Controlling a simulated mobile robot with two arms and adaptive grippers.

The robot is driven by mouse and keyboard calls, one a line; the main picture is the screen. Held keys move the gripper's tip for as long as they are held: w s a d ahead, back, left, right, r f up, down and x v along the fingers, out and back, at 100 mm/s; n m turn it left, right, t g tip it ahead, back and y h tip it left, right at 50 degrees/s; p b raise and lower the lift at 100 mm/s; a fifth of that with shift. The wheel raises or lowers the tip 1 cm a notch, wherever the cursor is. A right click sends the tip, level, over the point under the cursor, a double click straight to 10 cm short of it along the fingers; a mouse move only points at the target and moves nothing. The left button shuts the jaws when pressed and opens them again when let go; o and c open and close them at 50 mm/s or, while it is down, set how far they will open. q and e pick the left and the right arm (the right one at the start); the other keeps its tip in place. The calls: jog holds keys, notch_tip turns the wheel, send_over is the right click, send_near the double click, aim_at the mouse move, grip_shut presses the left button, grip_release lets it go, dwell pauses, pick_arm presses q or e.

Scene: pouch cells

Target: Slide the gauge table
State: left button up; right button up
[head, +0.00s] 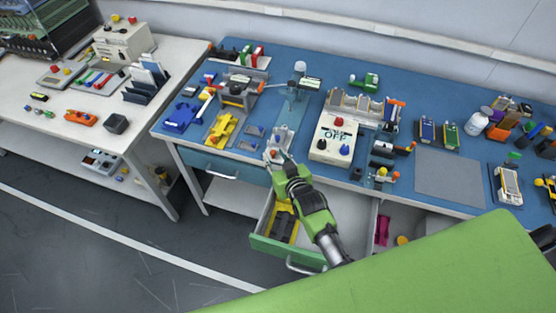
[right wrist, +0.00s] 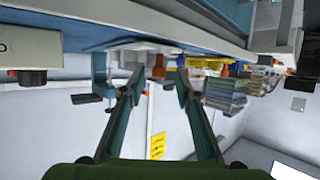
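The gauge stands on the blue bench in the head view, with a light base plate (head: 284,128) and an upright post with a pale round head (head: 299,68). I take a small light block at the plate's front end (head: 275,154) to be its table, but cannot be sure. My right gripper (head: 279,158) is at this front end, partly covering it. In the right wrist view the fingers of my right gripper (right wrist: 158,78) are spread apart, with a small grey piece (right wrist: 158,66) beyond or between the tips; contact cannot be told. My left gripper does not show.
A white box marked OFF (head: 334,136) stands right of the gauge. Yellow (head: 222,130) and blue (head: 181,117) fixtures stand left. Below the gripper, an open drawer (head: 262,243) juts out. A grey mat (head: 449,181) lies clear at right.

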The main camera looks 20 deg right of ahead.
jog(key=v, duration=1.1)
jog(key=shift+s, duration=0.35)
jog(key=shift+d, duration=0.1)
